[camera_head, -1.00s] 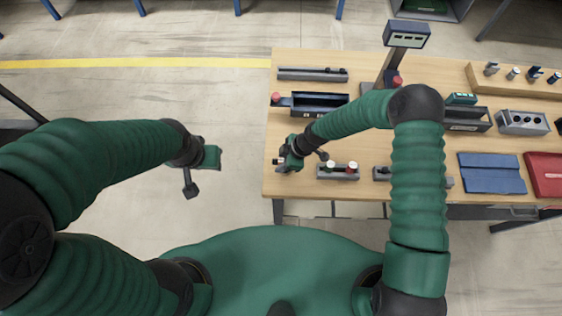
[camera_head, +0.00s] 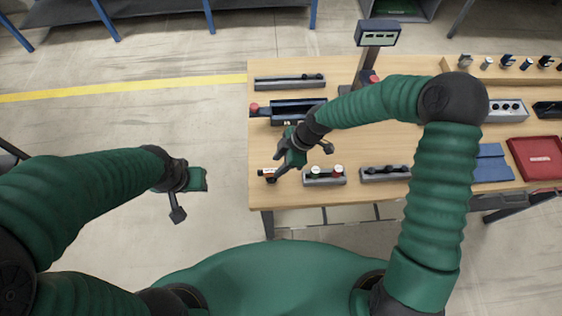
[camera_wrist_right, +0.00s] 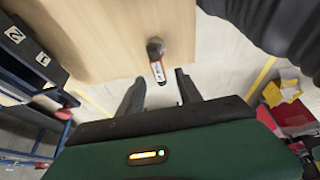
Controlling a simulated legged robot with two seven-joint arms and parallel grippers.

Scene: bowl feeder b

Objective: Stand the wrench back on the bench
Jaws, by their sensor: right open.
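A small object with a dark end and a white and orange label, which I take for the wrench (camera_head: 268,173), is on the bench near its front left corner. In the right wrist view the wrench (camera_wrist_right: 157,62) lies ahead of the gap between my fingers, with its dark round end farther away. I cannot tell whether it stands or lies. My right gripper (camera_head: 280,166) is just up and right of it; its fingers (camera_wrist_right: 158,90) are spread with nothing between them. My left gripper (camera_head: 190,192) hangs over the floor left of the bench; its jaws are unclear.
The wooden bench (camera_head: 340,195) carries a small grey holder (camera_head: 324,180) with knobs right of my right gripper, another grey holder (camera_head: 386,175), a dark blue tray (camera_head: 298,109) behind, and a red tray (camera_head: 538,158) far right.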

